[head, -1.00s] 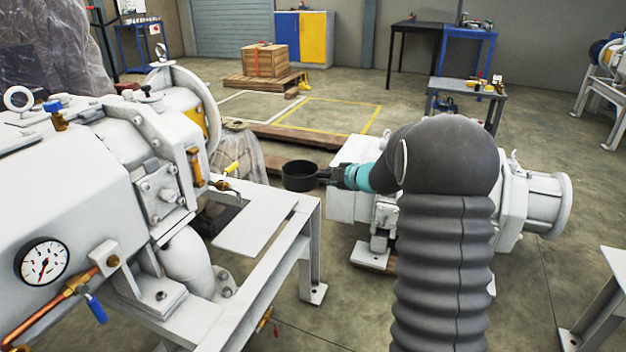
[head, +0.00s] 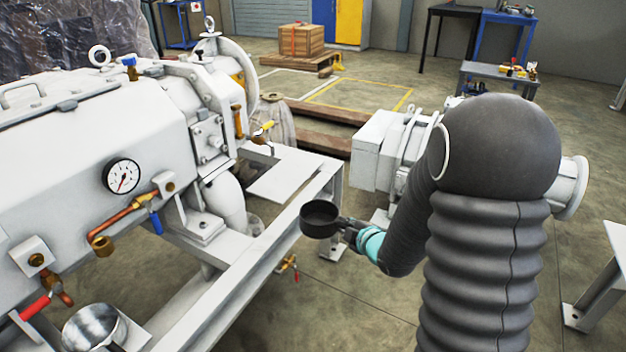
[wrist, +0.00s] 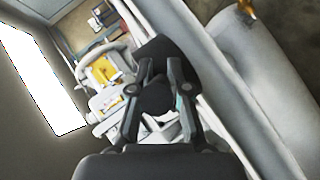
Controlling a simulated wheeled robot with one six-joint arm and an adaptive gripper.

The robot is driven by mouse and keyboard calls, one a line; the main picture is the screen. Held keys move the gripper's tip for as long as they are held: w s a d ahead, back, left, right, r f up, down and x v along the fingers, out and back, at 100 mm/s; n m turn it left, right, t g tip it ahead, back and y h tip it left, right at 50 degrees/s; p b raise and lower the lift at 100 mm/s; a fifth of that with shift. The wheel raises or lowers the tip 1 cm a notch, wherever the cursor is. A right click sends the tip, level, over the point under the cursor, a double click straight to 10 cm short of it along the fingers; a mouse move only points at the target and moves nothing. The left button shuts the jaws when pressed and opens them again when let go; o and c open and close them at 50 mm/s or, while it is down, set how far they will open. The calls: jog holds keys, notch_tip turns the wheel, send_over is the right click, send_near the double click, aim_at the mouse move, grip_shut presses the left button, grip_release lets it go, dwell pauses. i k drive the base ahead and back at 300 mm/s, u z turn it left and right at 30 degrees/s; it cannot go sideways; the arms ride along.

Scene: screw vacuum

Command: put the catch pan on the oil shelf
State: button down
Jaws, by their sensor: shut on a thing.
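A round black pan (head: 320,217), which I take to be the catch pan, is in my gripper (head: 350,230), shut on its handle side. The pan is held about level in the air, beside the right edge of the white machine frame in the head view. In the wrist view a dark shape (wrist: 158,60), likely the pan, lies beyond the fingers of my gripper (wrist: 158,95). A flat white shelf plate (head: 290,172) lies bare on the frame. Another small white plate (head: 133,335) at the bottom left bears a shiny metal bowl. I cannot tell which plate is the oil shelf.
The white vacuum machine (head: 70,150) fills the left, with a gauge (head: 122,176), copper pipes and a red-handled valve (head: 35,307) sticking out. A valve (head: 290,264) hangs below the frame. Another white machine (head: 380,150) stands behind my arm. Open floor lies at the lower middle.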

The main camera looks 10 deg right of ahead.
aim_at(291, 189)
jog(key=z, duration=0.65)
jog(key=k, duration=0.85)
jog(key=u, duration=0.75)
jog(key=i, duration=1)
jog(key=z, duration=0.05)
